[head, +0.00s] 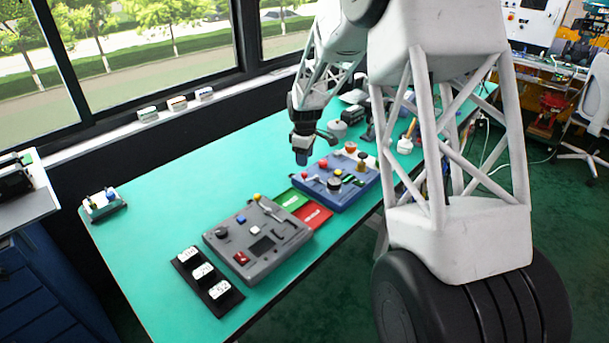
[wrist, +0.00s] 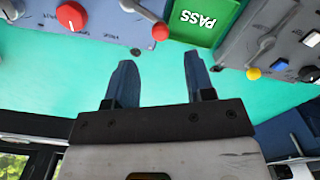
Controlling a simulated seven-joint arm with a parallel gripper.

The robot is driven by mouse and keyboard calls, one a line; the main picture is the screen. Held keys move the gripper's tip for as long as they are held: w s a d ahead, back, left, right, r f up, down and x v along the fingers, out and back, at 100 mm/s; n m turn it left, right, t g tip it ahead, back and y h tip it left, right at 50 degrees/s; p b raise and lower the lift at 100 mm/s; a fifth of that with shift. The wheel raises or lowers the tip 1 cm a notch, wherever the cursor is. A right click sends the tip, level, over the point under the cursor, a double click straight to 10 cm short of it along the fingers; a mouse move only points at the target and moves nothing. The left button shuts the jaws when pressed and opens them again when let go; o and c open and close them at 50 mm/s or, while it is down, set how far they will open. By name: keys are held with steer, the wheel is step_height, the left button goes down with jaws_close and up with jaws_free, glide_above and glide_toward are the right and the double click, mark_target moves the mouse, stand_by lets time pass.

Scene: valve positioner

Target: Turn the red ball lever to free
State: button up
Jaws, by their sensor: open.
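The blue panel (head: 345,196) sits on the green bench and shows at the top left of the wrist view (wrist: 35,42). Its red ball lever (wrist: 160,31) has a pale rod running up and left from the ball; in the head view the ball (head: 305,174) is small. A red dial with a white pointer (wrist: 72,16) is beside it. My gripper (wrist: 157,65) is open and empty, its fingers apart and short of the red ball. In the head view my gripper (head: 302,158) is above the bench at the panel's far-left side. I cannot read a free mark.
The green PASS mat (wrist: 201,18) lies between the blue panel and a grey panel (head: 225,243) with a yellow ball lever (wrist: 253,73). A red mat (head: 313,216) adjoins it. White-tagged black strip (head: 228,302) is at the front.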

mark_target(305, 173)
steer(key=shift+f, duration=0.15)
steer(key=shift+f, duration=3.8)
jaws_close()
